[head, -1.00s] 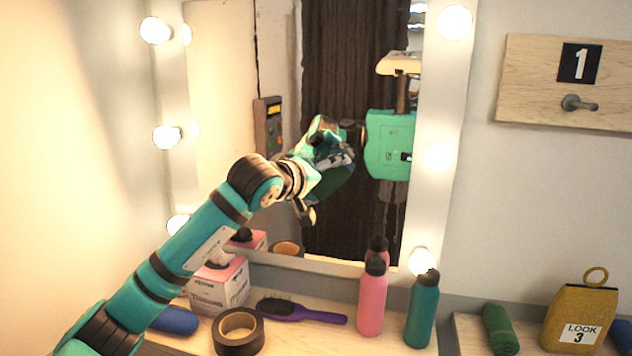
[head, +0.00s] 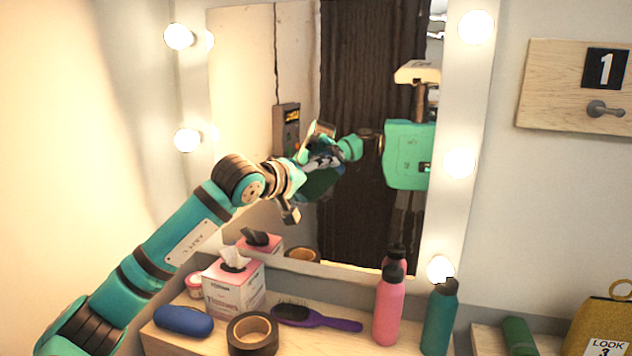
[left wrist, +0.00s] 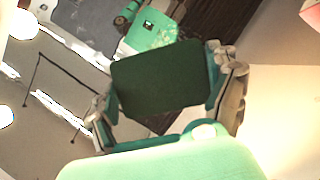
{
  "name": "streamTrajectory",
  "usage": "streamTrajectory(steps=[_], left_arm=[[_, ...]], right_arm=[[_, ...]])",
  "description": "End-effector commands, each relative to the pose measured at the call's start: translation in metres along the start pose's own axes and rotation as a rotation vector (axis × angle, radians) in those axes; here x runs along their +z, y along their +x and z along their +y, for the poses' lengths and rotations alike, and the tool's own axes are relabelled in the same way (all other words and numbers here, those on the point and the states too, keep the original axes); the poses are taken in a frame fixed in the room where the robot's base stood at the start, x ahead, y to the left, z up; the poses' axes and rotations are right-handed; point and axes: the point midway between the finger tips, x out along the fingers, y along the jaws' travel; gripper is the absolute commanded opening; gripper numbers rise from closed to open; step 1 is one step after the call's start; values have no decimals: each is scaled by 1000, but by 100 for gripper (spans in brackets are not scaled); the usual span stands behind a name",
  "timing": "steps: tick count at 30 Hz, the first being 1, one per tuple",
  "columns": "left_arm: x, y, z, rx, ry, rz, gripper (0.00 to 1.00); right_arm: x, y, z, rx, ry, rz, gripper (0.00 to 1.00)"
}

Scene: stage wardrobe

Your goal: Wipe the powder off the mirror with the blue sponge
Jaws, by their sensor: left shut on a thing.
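The mirror (head: 240,80) stands upright behind the dressing table, framed by lit bulbs. My left gripper (head: 303,190) is in front of its lower middle. In the left wrist view the fingers (left wrist: 165,90) are shut on a dark blue-green slab, the sponge (left wrist: 158,80). In the head view the sponge is hard to separate from its reflection, and I cannot tell whether it touches the glass. My right gripper is not in view.
On the table are a tissue box (head: 233,288), blue case (head: 183,321), tape roll (head: 253,336), purple brush (head: 318,318), pink bottle (head: 388,310) and teal bottle (head: 439,318). A board with a hook (head: 560,95) hangs at right. The mirror reflects my green body.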

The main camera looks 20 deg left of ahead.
Motion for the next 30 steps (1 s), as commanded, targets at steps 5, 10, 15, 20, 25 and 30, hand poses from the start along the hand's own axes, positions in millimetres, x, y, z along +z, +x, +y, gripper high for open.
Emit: streamTrajectory(steps=[5,10,15,20,25,30], left_arm=[[-6,-2,-6,-6,-2,3,78],[-15,-7,-16,-6,-2,5,78],[-23,-11,-23,-5,-3,3,78],[-25,-12,-25,-4,-1,3,78],[-34,-16,-34,-6,-3,5,78],[-43,-20,-42,-4,-3,3,78]], right_arm=[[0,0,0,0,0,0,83],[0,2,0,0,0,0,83],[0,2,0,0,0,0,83],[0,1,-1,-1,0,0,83],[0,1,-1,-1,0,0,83],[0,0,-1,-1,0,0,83]])
